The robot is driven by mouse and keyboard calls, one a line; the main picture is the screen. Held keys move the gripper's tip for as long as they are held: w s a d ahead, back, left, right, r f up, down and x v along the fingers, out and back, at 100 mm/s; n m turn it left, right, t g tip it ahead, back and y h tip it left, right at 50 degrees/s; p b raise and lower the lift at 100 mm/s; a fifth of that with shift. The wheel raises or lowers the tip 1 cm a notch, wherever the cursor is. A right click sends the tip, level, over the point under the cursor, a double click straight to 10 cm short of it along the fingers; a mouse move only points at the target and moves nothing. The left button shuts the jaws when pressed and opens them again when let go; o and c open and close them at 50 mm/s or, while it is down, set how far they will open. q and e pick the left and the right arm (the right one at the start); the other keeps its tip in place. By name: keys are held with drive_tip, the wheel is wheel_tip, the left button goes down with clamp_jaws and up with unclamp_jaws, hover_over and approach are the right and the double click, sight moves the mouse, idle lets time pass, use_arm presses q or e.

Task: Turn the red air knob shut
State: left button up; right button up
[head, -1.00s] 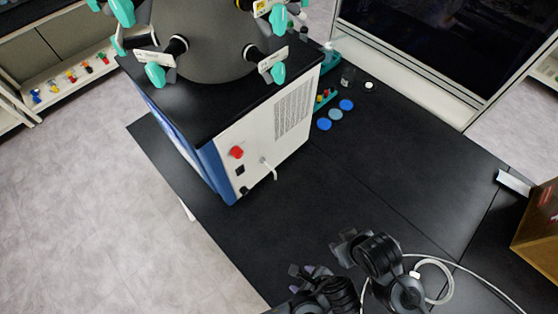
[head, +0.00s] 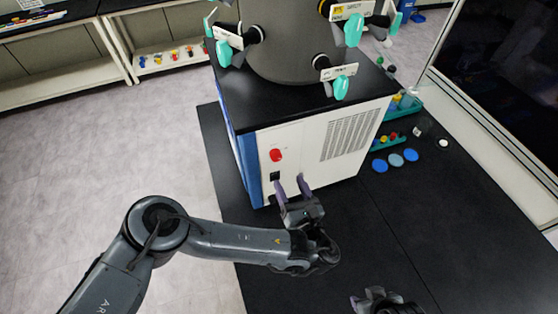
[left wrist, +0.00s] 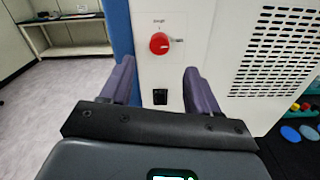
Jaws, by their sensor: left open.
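The red air knob (head: 277,155) sits on the white side panel of the freeze dryer (head: 312,150), above a black socket. In the left wrist view the red knob (left wrist: 159,43) shows ahead of the fingers, between them and a little above their tips. My left gripper (head: 290,186) is open and empty, with its purple fingers pointing at the panel just below the knob. The left wrist view shows the gripper (left wrist: 157,80) apart from the knob. My right gripper (head: 368,300) is at the bottom edge of the head view, and its jaws are unclear.
Blue discs (head: 380,166) and a green tray of small coloured items (head: 388,140) lie right of the dryer. Teal-handled valves (head: 341,88) stick out above its top. The black table (head: 385,235) is clear in front. A glass-fronted cabinet stands at the right.

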sight(278, 158)
use_arm(q)
drive_tip(key=p+x, duration=0.1)
drive_tip(key=x, duration=0.7)
drive_tip(key=shift+w+a+p, duration=0.1)
drive_tip(key=shift+w+p, duration=0.1)
drive_tip(key=shift+p, duration=0.1)
drive_tip(key=shift+w+a, duration=0.2)
drive_tip(key=shift+w, duration=0.35)
drive_tip(key=c, duration=1)
drive_tip(key=shift+c, duration=0.2)
